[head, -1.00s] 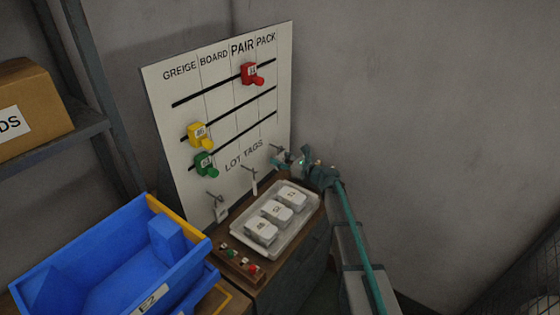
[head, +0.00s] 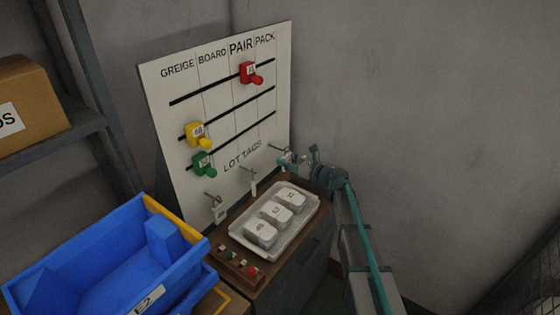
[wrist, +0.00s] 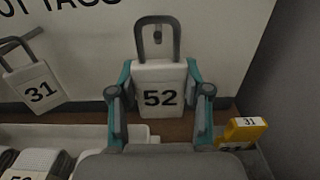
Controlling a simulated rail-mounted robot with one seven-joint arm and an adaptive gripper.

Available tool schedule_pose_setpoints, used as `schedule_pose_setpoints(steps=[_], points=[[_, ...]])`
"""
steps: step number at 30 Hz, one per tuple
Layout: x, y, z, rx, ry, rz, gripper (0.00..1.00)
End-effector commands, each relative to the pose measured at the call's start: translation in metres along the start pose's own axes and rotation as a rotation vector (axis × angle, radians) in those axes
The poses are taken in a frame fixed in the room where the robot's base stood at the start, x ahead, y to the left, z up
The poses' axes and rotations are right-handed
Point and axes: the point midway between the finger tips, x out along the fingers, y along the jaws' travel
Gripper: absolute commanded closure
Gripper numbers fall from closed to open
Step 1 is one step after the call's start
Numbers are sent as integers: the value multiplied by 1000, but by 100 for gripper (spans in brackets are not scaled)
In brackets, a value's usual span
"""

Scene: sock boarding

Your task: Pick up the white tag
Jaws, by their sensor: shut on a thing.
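A white tag marked 52 (wrist: 158,100) is upright between the fingers of my gripper (wrist: 160,92) in the wrist view. The teal-and-grey fingers are shut on its two sides. The tag's grey loop (wrist: 139,36) stands above it, with a peg end (wrist: 157,36) showing inside the loop. Whether loop and peg touch is unclear. In the head view my gripper (head: 292,159) is at the rightmost peg under LOT TAGS; the held tag is hard to make out there. Another white tag, marked 31 (wrist: 40,91), hangs tilted at the left.
The board (head: 225,95) stands behind, with red (head: 249,72), yellow (head: 195,132) and green (head: 203,165) pieces. A tray (head: 300,233) of white packs is below. A yellow piece (wrist: 245,131) marked 31 lies right of my gripper. A blue bin (head: 110,270) stands at left.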

Motion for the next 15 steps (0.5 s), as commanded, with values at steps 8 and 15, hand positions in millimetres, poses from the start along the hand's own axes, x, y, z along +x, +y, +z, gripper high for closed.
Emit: schedule_pose_setpoints(steps=[8, 15], points=[[-71, 2, -2, -1, -1, -3, 86], [-120, 2, -2, -1, 0, -1, 86]])
